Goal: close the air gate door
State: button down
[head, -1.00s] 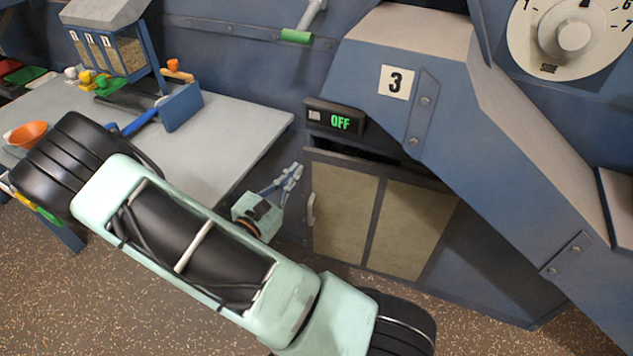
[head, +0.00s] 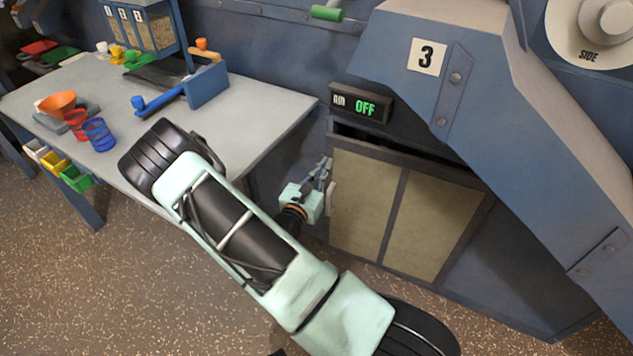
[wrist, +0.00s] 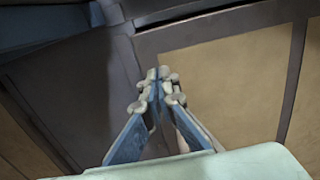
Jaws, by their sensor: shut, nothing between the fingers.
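The air gate door (head: 359,205) is a dark-framed panel with two beige panes, under the sign 3. A dark gap shows above its top edge; I cannot tell how far it stands open. Its pale upright handle (head: 331,198) is at the left edge. My gripper (head: 326,165) is just left of the door, by the handle's upper end, shut and empty. In the wrist view my gripper (wrist: 158,78) points at the door's upper left corner, and the door pane (wrist: 225,70) fills the right. The handle (wrist: 195,130) is partly hidden behind the fingers there; contact is unclear.
A display reading OFF (head: 362,106) sits above the door. A sloping blue housing (head: 540,140) stands to the right. Speckled floor (head: 130,270) is open in front.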

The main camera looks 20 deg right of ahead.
aim_at(334, 152)
jog(key=shift+b+x, duration=0.3)
jog(key=shift+x, duration=1.45)
